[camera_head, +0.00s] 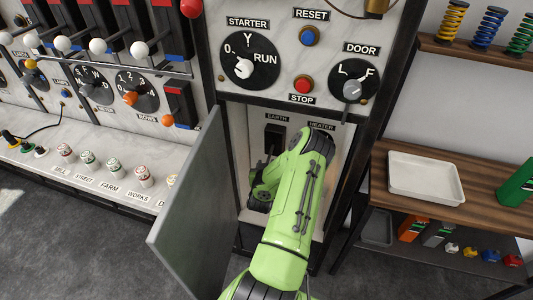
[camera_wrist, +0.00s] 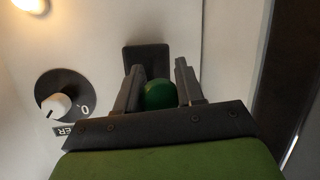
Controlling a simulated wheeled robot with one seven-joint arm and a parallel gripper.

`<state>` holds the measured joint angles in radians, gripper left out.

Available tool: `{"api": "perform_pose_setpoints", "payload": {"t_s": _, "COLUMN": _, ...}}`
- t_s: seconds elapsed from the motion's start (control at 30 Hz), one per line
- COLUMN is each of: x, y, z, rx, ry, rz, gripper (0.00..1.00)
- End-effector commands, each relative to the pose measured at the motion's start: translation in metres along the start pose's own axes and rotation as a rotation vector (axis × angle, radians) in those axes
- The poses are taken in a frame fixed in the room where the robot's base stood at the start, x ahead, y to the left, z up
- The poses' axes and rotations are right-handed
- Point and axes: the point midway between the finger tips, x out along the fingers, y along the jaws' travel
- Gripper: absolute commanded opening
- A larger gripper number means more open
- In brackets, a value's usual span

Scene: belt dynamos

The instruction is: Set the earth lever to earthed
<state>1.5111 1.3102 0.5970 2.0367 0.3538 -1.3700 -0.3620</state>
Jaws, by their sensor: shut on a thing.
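The earth lever's dark mount (camera_head: 274,136) is on the back wall of the open cabinet, below the EARTH label in the head view. In the wrist view the lever's dark mount (camera_wrist: 147,56) shows with its round green knob (camera_wrist: 160,95) in front. My gripper (camera_wrist: 159,80) is shut on the green knob, with one finger on each side of it. In the head view my green arm reaches into the cabinet and hides the knob and most of my fingers. The lever's exact angle is hard to tell.
The grey cabinet door (camera_head: 190,205) stands open to the left of my arm. A heater dial (camera_wrist: 62,103) with a white knob is beside the lever in the wrist view. A shelf with a white tray (camera_head: 425,176) stands at the right.

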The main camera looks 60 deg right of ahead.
Motion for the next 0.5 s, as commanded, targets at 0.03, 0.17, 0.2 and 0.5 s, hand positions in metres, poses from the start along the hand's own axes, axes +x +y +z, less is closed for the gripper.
{"api": "perform_pose_setpoints", "payload": {"t_s": 0.03, "x": -0.006, "y": 0.001, "z": -0.013, "rx": 0.003, "ry": -0.033, "rz": -0.007, "gripper": 0.00}}
{"api": "perform_pose_setpoints", "payload": {"t_s": 0.17, "x": -0.010, "y": 0.001, "z": -0.020, "rx": 0.017, "ry": -0.113, "rz": -0.023, "gripper": 0.00}}
{"api": "perform_pose_setpoints", "payload": {"t_s": 0.2, "x": -0.011, "y": 0.002, "z": -0.022, "rx": 0.022, "ry": -0.138, "rz": -0.028, "gripper": 0.00}}
{"api": "perform_pose_setpoints", "payload": {"t_s": 0.5, "x": -0.018, "y": 0.005, "z": -0.042, "rx": 0.070, "ry": -0.360, "rz": -0.069, "gripper": 0.00}}
